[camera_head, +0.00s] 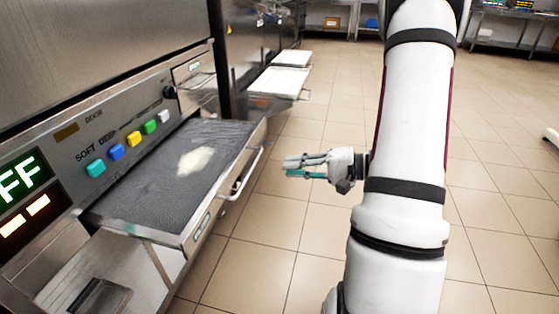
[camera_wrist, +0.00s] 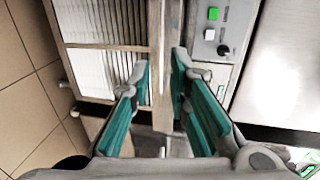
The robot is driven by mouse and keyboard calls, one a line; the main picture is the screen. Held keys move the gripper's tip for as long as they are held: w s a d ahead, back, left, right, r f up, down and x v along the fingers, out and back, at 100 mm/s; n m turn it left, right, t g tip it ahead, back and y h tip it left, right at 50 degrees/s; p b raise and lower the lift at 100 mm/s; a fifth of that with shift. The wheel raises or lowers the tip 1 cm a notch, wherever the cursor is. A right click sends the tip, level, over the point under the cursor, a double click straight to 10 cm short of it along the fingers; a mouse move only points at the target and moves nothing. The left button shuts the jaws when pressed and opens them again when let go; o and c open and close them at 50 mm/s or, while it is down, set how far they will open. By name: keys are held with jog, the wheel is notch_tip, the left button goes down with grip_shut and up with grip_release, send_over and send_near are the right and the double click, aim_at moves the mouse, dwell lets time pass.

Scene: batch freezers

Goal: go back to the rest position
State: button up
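My gripper (camera_head: 288,167) is on my white arm, to the right of the nearest freezer's tray and apart from it, with its fingers pointing left. In the wrist view my gripper (camera_wrist: 160,66) shows teal-padded fingers spread apart with nothing held between them. The nearest batch freezer (camera_head: 100,133) has a dark-topped pull-out tray (camera_head: 140,185) with a pale patch (camera_head: 195,160) on it and a metal handle (camera_head: 240,180) at its right side.
Coloured buttons (camera_head: 133,138) and a lit display (camera_head: 22,180) are on the freezer's front panel. More white trays (camera_head: 280,81) stick out further back on the left. Tables (camera_head: 515,28) stand along the far wall. The tiled floor (camera_head: 500,200) right of my arm is mostly clear.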

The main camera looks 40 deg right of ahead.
jog(key=shift+a, duration=0.1)
jog(key=s+a+r+n+g+y, duration=0.1)
jog(key=s+a+r+n+g, duration=0.15)
jog(key=a, duration=0.45)
jog(key=s+a+r+n+g+y, duration=0.1)
jog(key=s+a+r+n+g, duration=0.1)
jog(key=a+r+g, duration=0.35)
jog(key=s+a+r+n+g+y, duration=0.1)
jog(key=s+a+r+n+g, duration=0.1)
jog(key=a, duration=0.6)
jog(key=s+a+r+n+g+h, duration=0.1)
jog(key=s+a+n+g+h, duration=0.1)
jog(key=s+h, duration=0.35)
jog(key=s+a+r+n+g+h, duration=0.1)
jog(key=s+a+n+g+h, duration=0.15)
jog(key=s, duration=0.65)
jog(key=s+d+t+h, duration=0.1)
jog(key=s+d+h, duration=0.1)
jog(key=s+h, duration=0.1)
notch_tip(320, 180, up, 35)
jog(key=d+t+h+p, duration=0.1)
jog(key=t+p, duration=0.4)
jog(key=p, duration=2.8)
jog(key=shift+s+d, duration=0.4)
